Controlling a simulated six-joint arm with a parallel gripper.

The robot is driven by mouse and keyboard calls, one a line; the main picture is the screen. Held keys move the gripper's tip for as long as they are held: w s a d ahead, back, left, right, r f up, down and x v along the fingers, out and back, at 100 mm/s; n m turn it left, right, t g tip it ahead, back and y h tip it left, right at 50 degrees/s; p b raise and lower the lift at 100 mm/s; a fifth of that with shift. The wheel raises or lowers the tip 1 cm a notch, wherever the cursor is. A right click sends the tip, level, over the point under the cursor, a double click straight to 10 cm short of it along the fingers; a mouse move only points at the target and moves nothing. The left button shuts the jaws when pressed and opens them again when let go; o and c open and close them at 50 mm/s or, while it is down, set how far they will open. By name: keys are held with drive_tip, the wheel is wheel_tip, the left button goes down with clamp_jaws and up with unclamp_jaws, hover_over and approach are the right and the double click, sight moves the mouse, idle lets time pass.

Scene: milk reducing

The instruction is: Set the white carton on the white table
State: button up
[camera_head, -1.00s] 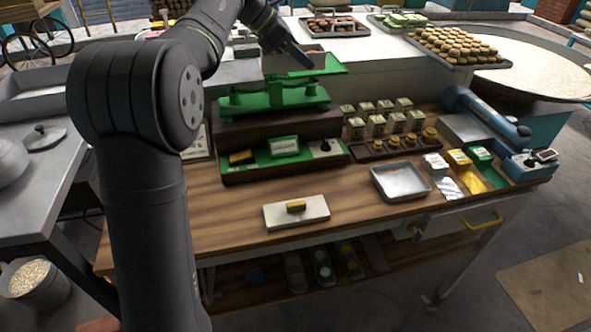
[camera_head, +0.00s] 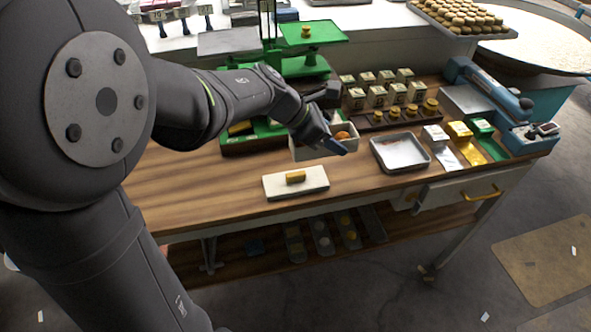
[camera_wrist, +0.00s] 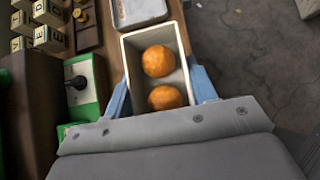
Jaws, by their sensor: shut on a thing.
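My gripper (camera_head: 333,122) is shut on the white carton (camera_head: 308,153), an open-topped box. In the wrist view, the carton (camera_wrist: 127,60) sits upright between the blue fingers of my gripper (camera_wrist: 160,92), one on each side. Two orange round things (camera_wrist: 158,61) lie in it. The carton is over the wooden bench (camera_head: 215,180), between the green scale and the metal tray; I cannot tell whether it touches the bench. A broad white tabletop (camera_head: 385,45) lies at the back, behind the bench.
The green scale (camera_head: 283,62) stands left of the small cubes (camera_head: 372,95). A metal tray (camera_head: 400,152) lies right of the carton. A white slab (camera_head: 280,188) with a yellow block is near the front edge. A tray of round cakes (camera_head: 455,28) occupies the white tabletop's right.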

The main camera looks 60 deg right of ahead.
drive_tip(key=shift+w+f, duration=0.2)
drive_tip(key=shift+f, duration=0.15)
drive_tip(key=w+f, duration=0.2)
drive_tip(key=w, duration=0.1)
drive_tip(key=w+d+f, duration=0.1)
drive_tip(key=w+f, duration=0.1)
drive_tip(key=w, duration=0.2)
drive_tip(key=w+d+f, duration=0.1)
drive_tip(key=w+f, duration=0.1)
drive_tip(key=w, duration=0.1)
drive_tip(key=shift+w+d+f, duration=0.2)
drive_tip(key=shift+w+f, duration=0.1)
drive_tip(key=shift+w, duration=0.05)
drive_tip(key=shift+f, duration=2)
drive_tip(key=shift+f, duration=0.1)
drive_tip(key=o, duration=0.6)
drive_tip(key=shift+f, duration=0.1)
drive_tip(key=shift+c, duration=0.2)
drive_tip(key=shift+o, duration=0.5)
